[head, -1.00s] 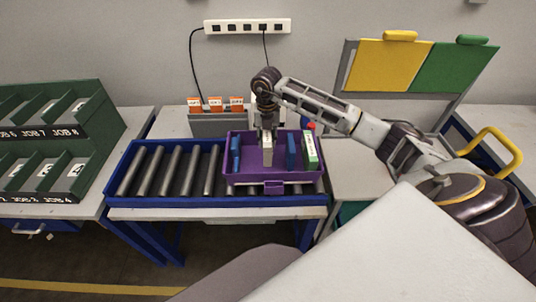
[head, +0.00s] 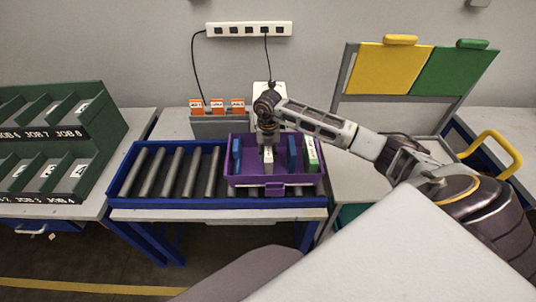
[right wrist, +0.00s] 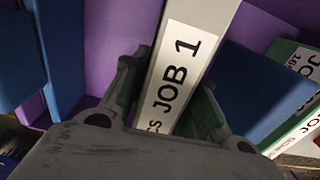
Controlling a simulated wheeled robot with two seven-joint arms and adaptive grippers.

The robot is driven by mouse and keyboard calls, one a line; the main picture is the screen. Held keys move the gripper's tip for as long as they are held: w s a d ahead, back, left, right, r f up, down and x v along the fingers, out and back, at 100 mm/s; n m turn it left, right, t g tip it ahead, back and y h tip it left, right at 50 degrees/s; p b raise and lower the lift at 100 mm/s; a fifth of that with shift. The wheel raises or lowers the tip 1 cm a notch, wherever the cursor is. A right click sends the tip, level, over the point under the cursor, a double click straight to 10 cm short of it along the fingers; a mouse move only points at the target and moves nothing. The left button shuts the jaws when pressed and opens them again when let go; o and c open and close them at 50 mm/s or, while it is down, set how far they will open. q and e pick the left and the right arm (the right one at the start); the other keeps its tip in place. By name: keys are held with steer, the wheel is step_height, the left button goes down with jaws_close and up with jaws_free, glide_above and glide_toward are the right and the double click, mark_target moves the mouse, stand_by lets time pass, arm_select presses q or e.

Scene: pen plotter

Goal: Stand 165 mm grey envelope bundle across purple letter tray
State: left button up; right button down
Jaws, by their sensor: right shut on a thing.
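The purple letter tray (head: 275,191) sits on the blue roller conveyor and shows as purple walls in the right wrist view (right wrist: 110,40). My right gripper (head: 268,138) is over the tray and points down. It is shut on the grey envelope bundle (head: 268,160), which is upright between two blue upright pieces in the tray. In the right wrist view the fingers (right wrist: 165,100) grip both sides of the bundle, with its white JOB 1 label (right wrist: 178,75) facing the camera. The bundle's lower end is hidden, so I cannot tell whether it touches the tray floor. My left gripper is out of view.
Blue upright pieces stand left (head: 236,152) and right (head: 292,151) of the bundle. A green bundle (head: 311,155) with a white label stands at the tray's right end. A grey holder (head: 220,127) with orange cards is behind. The conveyor's left rollers (head: 175,170) are clear.

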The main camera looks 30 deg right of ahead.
steer(key=shift+f, duration=0.5)
steer(key=shift+f, duration=0.15)
steer(key=c, duration=1.1)
jaws_free()
steer(key=shift+r, duration=0.35)
step_height(320, 180, up, 12)
steer(key=shift+f+b, duration=0.2)
steer(key=shift+b, duration=0.65)
